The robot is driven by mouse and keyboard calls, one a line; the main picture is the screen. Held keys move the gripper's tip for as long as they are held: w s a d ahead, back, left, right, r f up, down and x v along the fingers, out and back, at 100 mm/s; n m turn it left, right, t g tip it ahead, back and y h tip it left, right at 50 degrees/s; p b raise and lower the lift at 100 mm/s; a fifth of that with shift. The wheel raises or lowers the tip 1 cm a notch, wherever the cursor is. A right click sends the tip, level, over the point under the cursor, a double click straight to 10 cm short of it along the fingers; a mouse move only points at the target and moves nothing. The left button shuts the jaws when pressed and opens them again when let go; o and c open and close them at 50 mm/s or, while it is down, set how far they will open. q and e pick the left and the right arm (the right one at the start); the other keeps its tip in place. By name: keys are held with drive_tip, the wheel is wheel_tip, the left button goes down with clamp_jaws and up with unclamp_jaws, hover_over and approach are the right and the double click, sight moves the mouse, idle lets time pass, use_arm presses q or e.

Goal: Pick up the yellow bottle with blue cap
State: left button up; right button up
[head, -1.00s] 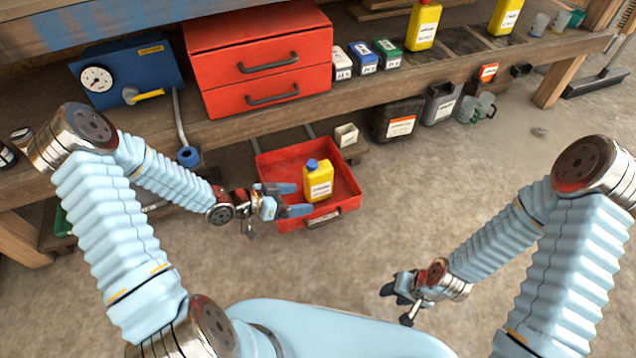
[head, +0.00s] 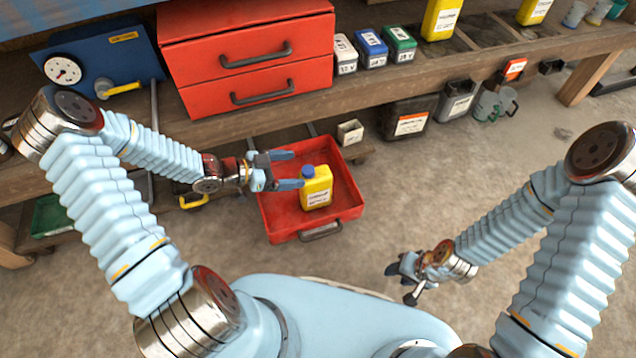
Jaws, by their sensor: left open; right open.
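The yellow bottle with a blue cap (head: 317,188) stands upright in an open red tray (head: 345,215) in the head view. It has a white label on its front. My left gripper (head: 290,169) is open above the tray, just left of the bottle. Its fingers point right; the nearer finger reaches close to the blue cap, and I cannot tell whether it touches. My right gripper (head: 396,270) is low over the floor at the lower right, away from the bottle and seen small; its jaws are empty.
A wooden bench shelf (head: 240,125) runs behind the tray, carrying a red drawer box (head: 250,60) and several small cartons. Dark jerrycans (head: 408,122) stand under it on the right. Other yellow bottles (head: 441,20) stand on the shelf. The floor right of the tray is clear.

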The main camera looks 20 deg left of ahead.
use_arm(q)
drive_tip(key=b, duration=0.4)
approach(315, 177)
drive_tip(key=w+d+f, duration=0.2)
drive_tip(key=b+x, duration=0.1)
drive_tip(key=x, duration=0.1)
drive_tip(key=b+x, duration=0.1)
drive_tip(key=x, duration=0.1)
drive_tip(key=f+b+x, duration=0.1)
drive_tip(key=x, duration=0.1)
drive_tip(key=shift+w+f, duration=0.15)
drive_tip(key=shift+w, duration=0.15)
drive_tip(key=shift+w+d+f+b, duration=0.1)
drive_tip(key=shift+w+d+b, duration=0.2)
drive_tip(key=shift+w+d, duration=0.1)
drive_tip(key=shift+s, duration=0.1)
clamp_jaws()
